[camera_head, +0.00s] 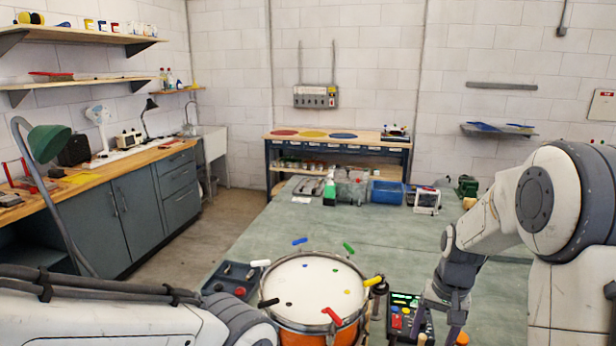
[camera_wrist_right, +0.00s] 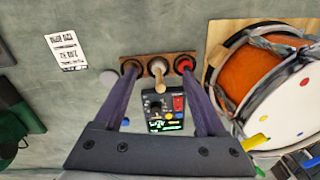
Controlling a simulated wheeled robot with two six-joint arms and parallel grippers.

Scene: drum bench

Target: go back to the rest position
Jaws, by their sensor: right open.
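My right gripper (camera_head: 437,322) points down over the green bench beside the drum, near a small control box (camera_head: 402,308) with coloured buttons and a lit display. In the right wrist view its two fingers (camera_wrist_right: 160,76) are wide apart with nothing held between them. Beyond and between them are a wooden rack (camera_wrist_right: 145,60) with round holders and an upright pale wooden handle (camera_wrist_right: 158,75). The control box also shows there (camera_wrist_right: 166,112). My left arm crosses the lower left of the head view; its gripper is not visible.
A blue bin (camera_head: 386,193) and a white frame (camera_head: 427,201) stand farther back.

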